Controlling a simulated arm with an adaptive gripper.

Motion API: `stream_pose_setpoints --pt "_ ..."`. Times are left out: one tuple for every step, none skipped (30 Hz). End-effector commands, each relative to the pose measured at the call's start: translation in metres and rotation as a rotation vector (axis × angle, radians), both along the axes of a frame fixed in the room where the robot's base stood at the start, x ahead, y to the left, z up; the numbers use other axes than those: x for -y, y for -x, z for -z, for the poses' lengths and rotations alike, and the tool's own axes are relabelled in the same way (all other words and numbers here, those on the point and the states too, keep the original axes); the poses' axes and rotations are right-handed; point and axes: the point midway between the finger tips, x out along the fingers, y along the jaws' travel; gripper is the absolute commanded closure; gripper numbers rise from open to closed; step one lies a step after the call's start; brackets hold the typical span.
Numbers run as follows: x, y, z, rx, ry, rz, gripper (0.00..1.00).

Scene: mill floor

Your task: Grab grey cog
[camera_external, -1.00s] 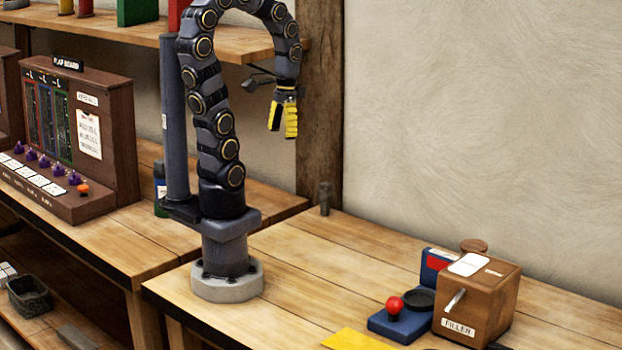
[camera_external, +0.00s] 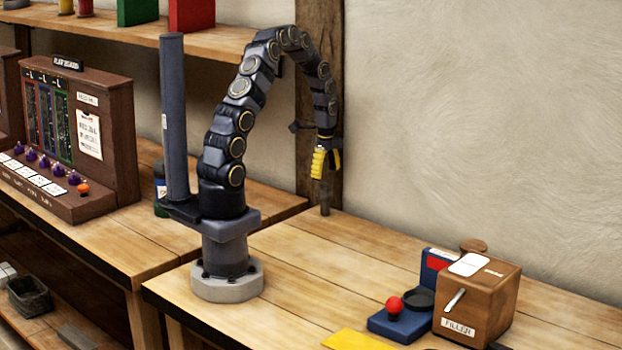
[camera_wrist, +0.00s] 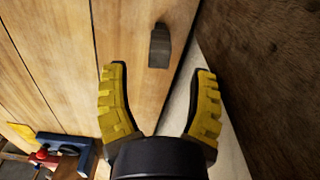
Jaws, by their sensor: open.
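A small dark grey piece (camera_external: 325,198) stands at the back of the wooden table, near the wall post. It also shows in the wrist view (camera_wrist: 159,46), ahead of the gap between my fingers. It looks like a short upright stub; I cannot make out any cog teeth. No other thing that looks like a grey cog is plain in view. My gripper (camera_external: 322,174), with yellow ridged fingers, hangs just above this piece in the external view. In the wrist view my gripper (camera_wrist: 160,69) is open, with nothing between the fingers.
A wooden post (camera_external: 322,100) and the pale wall (camera_external: 480,130) stand close behind the grey piece. A brown box labelled FILLER (camera_external: 487,295) and a blue base with a red knob (camera_external: 395,305) are at the front right. The middle of the table (camera_external: 300,255) is clear.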

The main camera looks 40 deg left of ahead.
Motion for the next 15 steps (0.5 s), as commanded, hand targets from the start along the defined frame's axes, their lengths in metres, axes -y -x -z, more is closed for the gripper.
stream_pose_setpoints --pt "-0.001 -0.001 0.005 -0.001 -0.001 0.006 0.41" --pt "-0.002 -0.001 0.008 0.000 -0.002 0.009 0.41" --pt "-0.002 -0.001 0.012 -0.001 -0.002 0.011 0.41" --pt "-0.002 -0.001 0.015 -0.002 -0.002 0.011 0.41" --pt "-0.001 0.000 0.019 -0.002 -0.002 0.011 0.41" --pt "-0.001 0.000 0.023 -0.003 -0.002 0.011 0.41" --pt "-0.001 0.000 0.026 -0.003 -0.002 0.010 0.41" --pt "-0.001 0.000 0.028 -0.003 -0.002 0.010 0.41" --pt "0.000 0.000 0.031 -0.003 -0.002 0.010 0.41" --pt "0.000 0.000 0.033 -0.002 -0.002 0.010 0.41" --pt "0.000 0.000 0.035 -0.002 -0.002 0.010 0.41" --pt "0.001 0.000 0.040 -0.002 -0.002 0.010 0.41" --pt "0.002 0.000 0.044 -0.002 -0.002 0.010 0.41" --pt "0.002 0.001 0.048 -0.003 -0.002 0.010 0.41" --pt "0.003 0.001 0.055 -0.005 -0.001 0.010 0.41"
